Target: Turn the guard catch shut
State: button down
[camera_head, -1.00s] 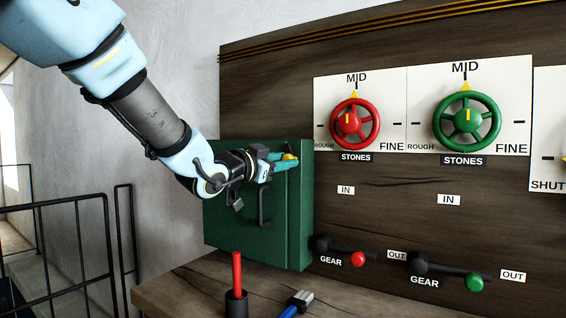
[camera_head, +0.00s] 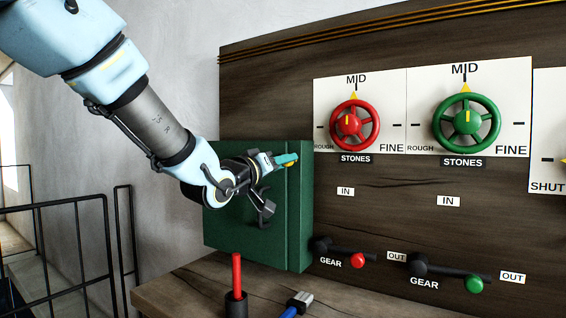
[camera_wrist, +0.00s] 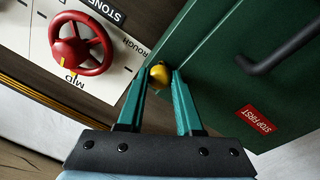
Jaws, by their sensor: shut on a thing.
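The guard is a dark green box (camera_head: 240,226) on the panel's left side. Its catch is a small yellow knob (camera_wrist: 159,75), near the guard's upper right edge. In the wrist view the knob sits between the teal fingertips of my gripper (camera_wrist: 162,80). The gripper (camera_head: 290,162) is shut on the catch. In the head view the fingers mostly cover the catch, and only a bit of yellow shows. The turn angle of the catch cannot be read.
A dark handle (camera_wrist: 284,48) and a red STOP FIRST label (camera_wrist: 258,119) are on the guard door. A red handwheel (camera_head: 354,124), a green handwheel (camera_head: 467,123) and two gear levers are to the right. A red rod (camera_head: 237,272) stands on the bench below.

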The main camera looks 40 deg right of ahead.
jog(key=shift+n, duration=1.4)
jog(key=shift+n+t, duration=0.3)
jog(key=shift+t, duration=0.1)
jog(key=c, duration=0.6)
grip_release()
jog(key=b+v, duration=0.1)
jog(key=v, duration=0.9)
jog(key=shift+s+a, duration=0.1)
jog(key=shift+a, duration=0.3)
